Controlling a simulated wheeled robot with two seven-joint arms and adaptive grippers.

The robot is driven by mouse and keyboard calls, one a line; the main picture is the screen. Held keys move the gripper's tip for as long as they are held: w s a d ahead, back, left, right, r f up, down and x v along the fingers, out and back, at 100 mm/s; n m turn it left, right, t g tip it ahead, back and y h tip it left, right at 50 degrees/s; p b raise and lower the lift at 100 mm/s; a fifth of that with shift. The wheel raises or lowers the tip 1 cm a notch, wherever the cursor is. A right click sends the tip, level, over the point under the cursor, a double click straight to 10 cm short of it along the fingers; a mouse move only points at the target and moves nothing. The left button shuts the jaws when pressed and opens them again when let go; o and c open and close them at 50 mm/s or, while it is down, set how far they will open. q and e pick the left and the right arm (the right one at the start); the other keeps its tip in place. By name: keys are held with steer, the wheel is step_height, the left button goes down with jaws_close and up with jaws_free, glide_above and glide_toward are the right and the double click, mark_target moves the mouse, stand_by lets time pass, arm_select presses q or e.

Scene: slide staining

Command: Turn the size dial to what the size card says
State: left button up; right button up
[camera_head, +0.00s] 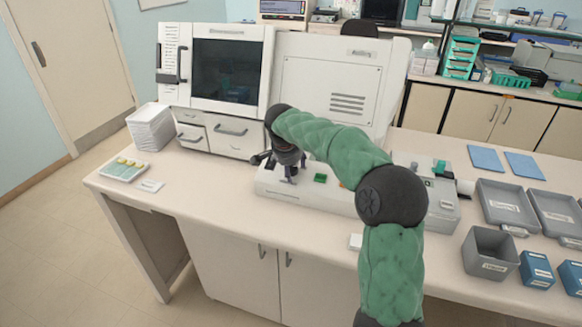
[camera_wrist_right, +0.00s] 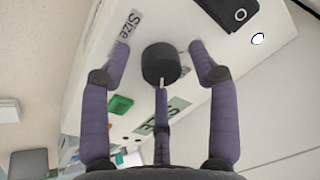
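The size dial (camera_wrist_right: 161,62) is a round black knob on the pale front panel, beside a "Size" label (camera_wrist_right: 131,22) in the right wrist view. My right gripper (camera_head: 282,168) is at the panel in the head view, where it hides the dial. In the wrist view its three purple-grey fingers (camera_wrist_right: 161,70) are spread around the dial, with visible gaps at the two outer ones. Whether the middle finger touches is unclear. A pale mark shows at the dial's lower edge. No card can be read as the size card. My left gripper is out of view.
A green button (camera_head: 320,178) is right of the gripper on the panel (camera_head: 335,196). Grey trays (camera_head: 508,216) and a grey bin (camera_head: 489,268) stand at right.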

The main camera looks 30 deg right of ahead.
steer(key=c, duration=1)
steer(key=n+p, duration=0.3)
steer(key=shift+r, duration=0.1)
steer(key=n+p, duration=0.2)
steer(key=shift+n+y, duration=0.3)
steer(key=shift+n, duration=0.1)
steer(key=n+p, duration=0.4)
steer(key=shift+d, duration=0.1)
steer(key=shift+f+n+y+p, duration=0.2)
steer(key=shift+n+y+p, duration=0.15)
steer(key=shift+n, duration=0.15)
